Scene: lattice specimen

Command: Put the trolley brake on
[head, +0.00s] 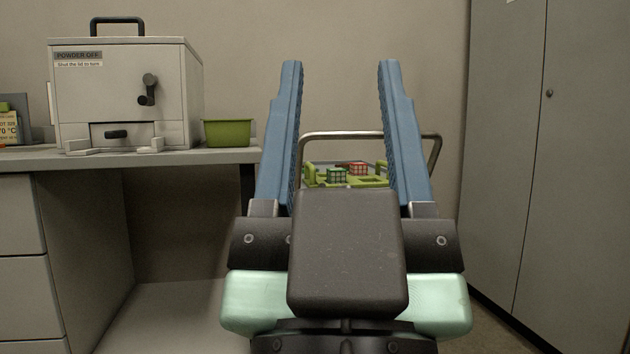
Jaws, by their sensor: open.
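My gripper (340,70) is in the middle of the head view, its two blue fingers upright, wide apart and empty. The trolley shows behind it, between the fingers: a bent metal handle rail (340,134) and a green tray (347,184) with a green lattice cube (336,175) and a red lattice cube (358,168). The fingers stand in front of the trolley in the picture; I see no contact. The lower trolley, its wheels and its brake are hidden behind my gripper.
A grey bench (220,156) on the left carries a white box machine (120,90) with a black crank and a green bin (228,133). A tall grey cabinet (575,130) stands on the right. A strip of floor shows at the cabinet's foot.

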